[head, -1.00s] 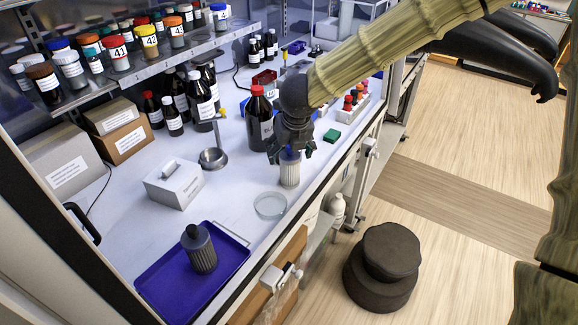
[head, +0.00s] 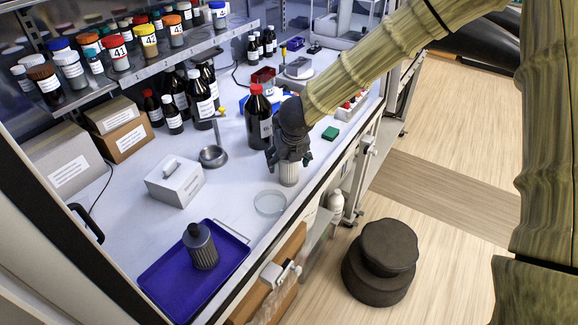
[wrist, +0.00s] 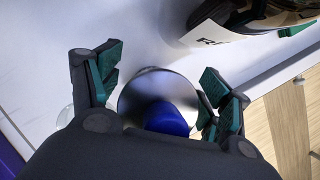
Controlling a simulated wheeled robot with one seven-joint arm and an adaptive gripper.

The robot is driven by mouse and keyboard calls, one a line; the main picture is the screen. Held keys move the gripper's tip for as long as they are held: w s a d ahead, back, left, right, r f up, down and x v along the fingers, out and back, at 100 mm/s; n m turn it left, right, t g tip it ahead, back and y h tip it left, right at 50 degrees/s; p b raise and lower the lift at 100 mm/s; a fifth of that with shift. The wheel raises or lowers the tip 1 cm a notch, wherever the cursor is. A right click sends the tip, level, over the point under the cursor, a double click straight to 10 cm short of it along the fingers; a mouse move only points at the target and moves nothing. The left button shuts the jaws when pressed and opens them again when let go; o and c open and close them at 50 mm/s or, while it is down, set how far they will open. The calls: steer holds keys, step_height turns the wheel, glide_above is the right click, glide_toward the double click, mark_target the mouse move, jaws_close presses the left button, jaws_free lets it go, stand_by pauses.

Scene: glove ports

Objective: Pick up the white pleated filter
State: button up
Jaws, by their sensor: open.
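The white pleated filter (head: 289,175) stands upright on the bench, near its front edge. My gripper (head: 288,158) is directly above it, pointing down, with its fingers around the filter's upper end. In the wrist view, the filter's round shiny top (wrist: 150,88) with a blue knob lies between the open fingers of my gripper (wrist: 160,85). The left finger shows a gap to it; the right finger is very close, and I cannot tell whether it touches. The filter's upper part is hidden by my gripper in the head view.
A dark grey pleated filter (head: 202,252) stands on a blue tray (head: 160,277). A glass dish (head: 270,203) lies just in front of the white filter. A tall brown bottle (head: 258,120) stands close behind my gripper. A green block (head: 330,133) lies to the right.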

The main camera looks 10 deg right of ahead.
steer(key=c, duration=1.2)
steer(key=shift+r, duration=0.1)
